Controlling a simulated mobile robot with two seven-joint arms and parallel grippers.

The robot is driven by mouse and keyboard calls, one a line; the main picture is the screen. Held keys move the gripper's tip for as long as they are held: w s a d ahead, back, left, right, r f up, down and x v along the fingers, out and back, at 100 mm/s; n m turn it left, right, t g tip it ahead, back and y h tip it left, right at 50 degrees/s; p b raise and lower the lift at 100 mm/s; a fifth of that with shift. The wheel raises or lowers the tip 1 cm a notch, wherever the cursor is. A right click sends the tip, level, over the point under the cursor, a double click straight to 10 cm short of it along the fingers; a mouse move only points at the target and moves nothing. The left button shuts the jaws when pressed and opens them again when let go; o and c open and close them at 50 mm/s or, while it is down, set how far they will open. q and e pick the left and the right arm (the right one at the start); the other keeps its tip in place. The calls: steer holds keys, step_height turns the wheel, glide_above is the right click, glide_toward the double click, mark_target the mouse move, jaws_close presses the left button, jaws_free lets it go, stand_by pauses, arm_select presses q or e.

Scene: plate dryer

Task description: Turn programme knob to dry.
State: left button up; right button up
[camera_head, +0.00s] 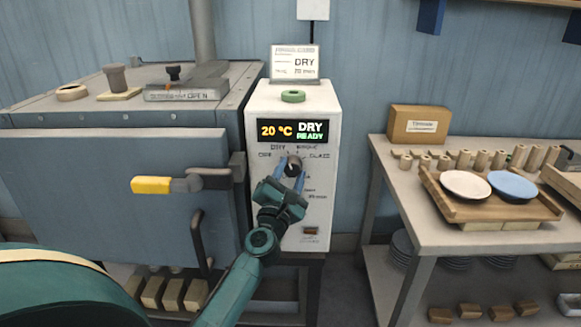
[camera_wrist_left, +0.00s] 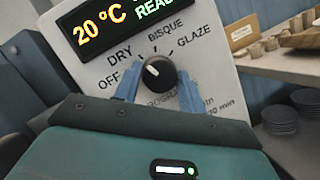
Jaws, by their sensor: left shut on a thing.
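The programme knob (camera_head: 292,166) is a dark round knob on the white control box (camera_head: 262,215), below the display (camera_head: 290,130). The display reads 20 °C, DRY and READY. In the left wrist view the knob (camera_wrist_left: 160,74) sits among the labels OFF, DRY, BISQUE and GLAZE. Its white pointer mark tilts to the upper left, towards DRY. My left gripper (camera_head: 291,177) is shut on the knob, with one blue finger on each side. My right gripper is not in view.
A large grey kiln-like chamber (camera_head: 110,195) with a yellow-ended handle (camera_head: 152,185) stands left of the control box. A green ring (camera_head: 293,96) and a DRY card (camera_head: 295,62) are on the box. A table (camera_head: 450,234) with plates stands at right.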

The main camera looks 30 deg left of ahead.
arm_select(q)
steer(key=shift+r, duration=0.1)
stand_by(0.3)
steer(key=o, duration=1)
steer(key=shift+c, duration=0.2)
steer(key=b+v, duration=0.3)
steer(key=v, duration=1)
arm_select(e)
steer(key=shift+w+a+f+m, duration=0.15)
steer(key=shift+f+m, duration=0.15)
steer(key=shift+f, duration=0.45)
arm_select(q)
steer(key=shift+s, duration=0.1)
